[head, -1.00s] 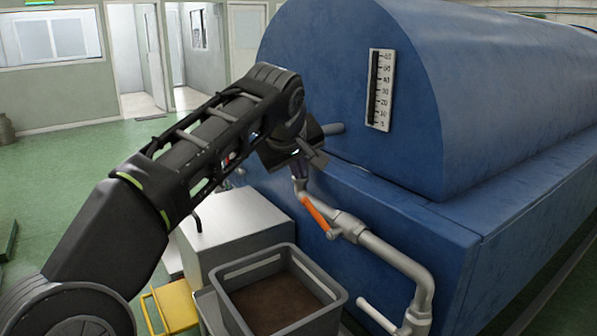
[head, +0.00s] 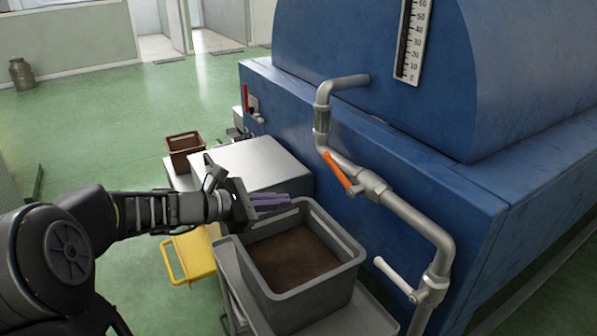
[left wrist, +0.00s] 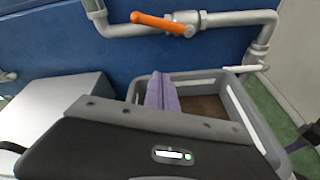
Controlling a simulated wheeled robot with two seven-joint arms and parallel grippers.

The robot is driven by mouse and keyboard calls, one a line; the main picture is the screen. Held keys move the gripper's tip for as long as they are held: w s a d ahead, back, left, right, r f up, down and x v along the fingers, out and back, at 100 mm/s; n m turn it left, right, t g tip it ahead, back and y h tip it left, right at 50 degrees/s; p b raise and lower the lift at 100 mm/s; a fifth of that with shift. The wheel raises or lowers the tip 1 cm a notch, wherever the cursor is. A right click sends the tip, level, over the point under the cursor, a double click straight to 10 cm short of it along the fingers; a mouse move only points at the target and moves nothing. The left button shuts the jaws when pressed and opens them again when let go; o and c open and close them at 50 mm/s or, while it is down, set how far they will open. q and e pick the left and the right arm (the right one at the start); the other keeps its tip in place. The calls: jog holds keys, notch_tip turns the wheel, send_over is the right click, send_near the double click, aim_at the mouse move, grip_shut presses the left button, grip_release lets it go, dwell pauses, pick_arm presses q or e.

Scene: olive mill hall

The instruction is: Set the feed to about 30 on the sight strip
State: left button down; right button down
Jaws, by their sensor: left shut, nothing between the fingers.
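The sight strip (head: 411,42) is a white scale with a dark slot on the blue machine's end face; its top is cut off in the head view. I cannot make out a level in it. An orange lever (head: 337,170) sits on the grey pipe below and slants down to the right; it also shows in the left wrist view (left wrist: 160,22). My left gripper (head: 284,201), with purple fingers, is shut and empty by the crate's back left edge, below and left of the lever and apart from it. The fingers show in the left wrist view (left wrist: 162,92).
A grey crate (head: 352,268) with brown contents stands on a cart under the pipe. A metal box (head: 262,160) and a brown bin (head: 184,148) are behind it. A pale handle (head: 393,277) and a red handle (head: 246,97) stick out nearby.

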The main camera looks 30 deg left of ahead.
aim_at(339, 174)
pick_arm(q)
jog(key=shift+w+a+r+n+t+y, duration=0.3)
jog(key=shift+w+a+r+n+t, duration=0.15)
jog(key=shift+a+r+t, duration=0.2)
jog(key=shift+w+d, duration=0.15)
jog(key=w+d+p, duration=0.3)
jog(key=w+d, duration=0.3)
jog(key=w, duration=0.3)
jog(key=shift+w+r, duration=0.35)
jog(key=shift+r, duration=0.05)
